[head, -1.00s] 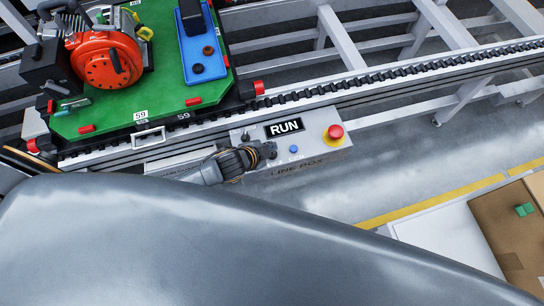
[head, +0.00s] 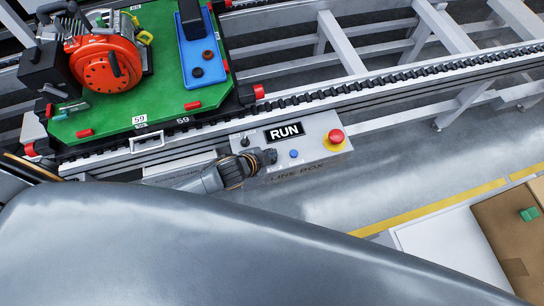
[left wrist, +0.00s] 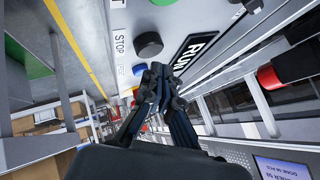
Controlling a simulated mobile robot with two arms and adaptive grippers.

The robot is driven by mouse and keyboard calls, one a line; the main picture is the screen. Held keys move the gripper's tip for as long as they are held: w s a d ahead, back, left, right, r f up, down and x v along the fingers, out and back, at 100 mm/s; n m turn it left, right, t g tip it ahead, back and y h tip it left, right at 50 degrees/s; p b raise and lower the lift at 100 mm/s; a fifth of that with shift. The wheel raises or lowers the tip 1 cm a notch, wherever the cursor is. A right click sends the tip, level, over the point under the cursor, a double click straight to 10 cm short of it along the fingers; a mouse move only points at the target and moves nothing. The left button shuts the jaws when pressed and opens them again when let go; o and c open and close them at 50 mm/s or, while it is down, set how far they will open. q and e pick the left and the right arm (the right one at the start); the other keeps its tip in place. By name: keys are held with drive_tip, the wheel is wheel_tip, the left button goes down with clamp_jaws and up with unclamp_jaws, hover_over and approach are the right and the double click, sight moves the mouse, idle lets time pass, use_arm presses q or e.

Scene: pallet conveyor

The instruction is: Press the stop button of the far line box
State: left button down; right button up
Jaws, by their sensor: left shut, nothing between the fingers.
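The line box (head: 310,166) is grey, with a RUN display (head: 285,132), a red mushroom button on a yellow base (head: 335,137), a small blue button (head: 294,154) and a dark knob (head: 245,141). My left gripper (head: 268,157) is shut and empty over the box's front left part, below the display. In the left wrist view, a black round button (left wrist: 149,44) sits beside a STOP label (left wrist: 119,43). The shut fingertips (left wrist: 160,75) are close to this button; whether they touch it I cannot tell. They hide part of the panel. My right gripper is not in view.
A green pallet (head: 110,126) with a red-orange machine (head: 105,64) and a blue tray (head: 203,52) stands on the conveyor (head: 390,85) behind the box. A cardboard box (head: 510,235) is at lower right. The floor right of the line box is clear.

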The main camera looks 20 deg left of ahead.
use_arm(q)
drive_tip(key=shift+f, duration=0.15)
idle(0.5)
drive_tip(key=shift+f, duration=0.3)
drive_tip(key=shift+f+b, duration=0.55)
drive_tip(key=shift+f, duration=0.05)
idle(0.7)
drive_tip(key=shift+r, duration=0.1)
drive_tip(key=shift+r+p, duration=0.9)
drive_tip(key=shift+p, duration=0.25)
wheel_tip(320, 180, up, 5)
drive_tip(key=p, duration=0.5)
drive_tip(key=shift+r, duration=0.1)
